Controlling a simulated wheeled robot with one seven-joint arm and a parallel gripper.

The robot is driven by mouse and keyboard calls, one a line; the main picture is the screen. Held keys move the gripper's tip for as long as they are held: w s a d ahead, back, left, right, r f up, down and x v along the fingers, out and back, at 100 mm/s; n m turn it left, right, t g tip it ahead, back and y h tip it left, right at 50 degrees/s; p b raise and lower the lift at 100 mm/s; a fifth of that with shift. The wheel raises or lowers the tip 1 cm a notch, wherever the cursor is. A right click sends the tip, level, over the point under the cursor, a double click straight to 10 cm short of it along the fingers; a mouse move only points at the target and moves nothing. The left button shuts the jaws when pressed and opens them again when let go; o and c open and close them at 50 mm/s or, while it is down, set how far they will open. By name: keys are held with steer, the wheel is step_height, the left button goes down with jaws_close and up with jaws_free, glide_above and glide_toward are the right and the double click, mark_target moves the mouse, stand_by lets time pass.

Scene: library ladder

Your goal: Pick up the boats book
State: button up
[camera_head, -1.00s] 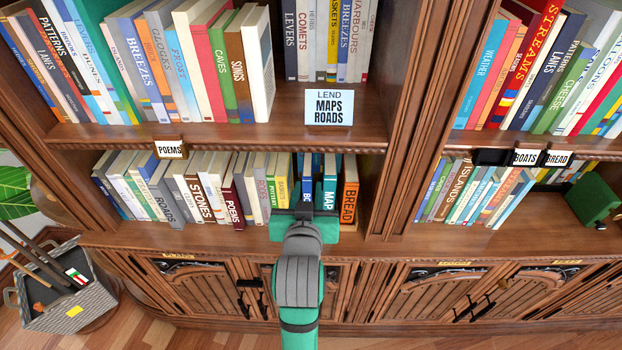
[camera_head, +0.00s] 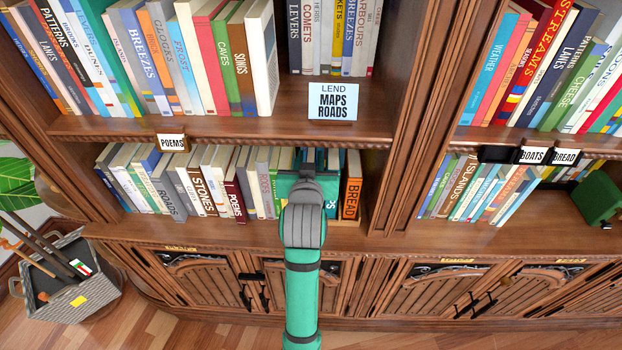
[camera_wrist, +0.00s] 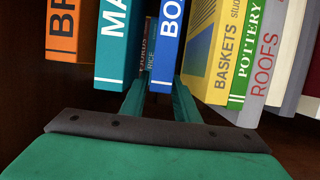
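The blue book whose spine reads "BO" (camera_wrist: 170,40) stands upright in the row in the wrist view; the rest of its title is cut off. My gripper (camera_wrist: 163,84) has its fingers apart, one on each side of this spine. A gap shows between the left finger and the book; the right finger is close to its other side, and I cannot tell if it touches. In the head view my gripper (camera_head: 308,178) is at the right part of the lower shelf and hides this book.
A basket (camera_head: 75,290) stands on the floor at left.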

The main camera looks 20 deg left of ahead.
steer(key=shift+x, duration=1.3)
steer(key=shift+d, duration=0.1)
jaws_close()
